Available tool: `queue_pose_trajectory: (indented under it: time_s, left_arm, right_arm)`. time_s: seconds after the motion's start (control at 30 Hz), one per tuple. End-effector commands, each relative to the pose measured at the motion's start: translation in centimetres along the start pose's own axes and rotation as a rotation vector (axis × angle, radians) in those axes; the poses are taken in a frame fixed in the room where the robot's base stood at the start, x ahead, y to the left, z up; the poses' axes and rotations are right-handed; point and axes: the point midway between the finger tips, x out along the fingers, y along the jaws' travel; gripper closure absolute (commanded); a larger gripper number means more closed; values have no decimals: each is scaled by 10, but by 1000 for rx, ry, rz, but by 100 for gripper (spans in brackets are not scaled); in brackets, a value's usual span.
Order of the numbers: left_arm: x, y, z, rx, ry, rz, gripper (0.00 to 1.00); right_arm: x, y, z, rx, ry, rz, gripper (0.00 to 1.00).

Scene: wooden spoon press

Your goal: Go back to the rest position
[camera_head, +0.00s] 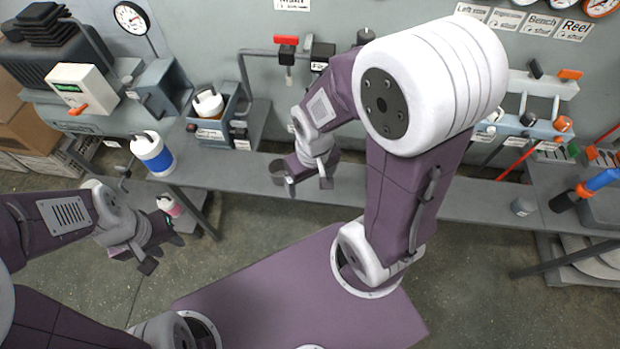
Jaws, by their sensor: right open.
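My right gripper (308,187) hangs over the grey bench (440,205) near the middle of the view. Its two fingers are spread, with nothing seen between them. A small dark grey cup-like thing (277,172) shows right beside its left finger; I cannot tell whether they touch. My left gripper (163,254) is at the left, in front of the bench and over the floor. Its fingers look apart and empty. No wooden spoon can be made out.
A blue-and-white bottle (153,158) stands on the bench at the left. A blue bin (213,130) holds a white container. A red-topped device (286,45) stands behind. Open floor (490,290) lies at the lower right.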

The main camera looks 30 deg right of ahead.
Motion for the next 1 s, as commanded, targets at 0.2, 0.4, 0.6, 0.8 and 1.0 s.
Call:
queue_pose_trajectory:
  time_s: [0.2, 0.4, 0.6, 0.8, 1.0]
  left_arm:
    - [0, 0, 0, 0, 0, 0, 64]
    - [-19, 0, -2, 0, 0, 0, 64]
    - [-37, 1, -4, 0, 1, 0, 64]
    - [-36, 1, -4, 0, 0, 0, 64]
    - [-36, 1, -4, 0, 0, 0, 64]
  right_arm:
    - [-2, -2, 2, 84, 22, -24, 14]
    - [-22, -2, 0, 80, 21, -23, 14]
    - [-39, -1, -2, 78, 20, -23, 14]
    - [-38, -1, -1, 77, 20, -23, 14]
    - [-38, -1, -1, 76, 20, -23, 14]
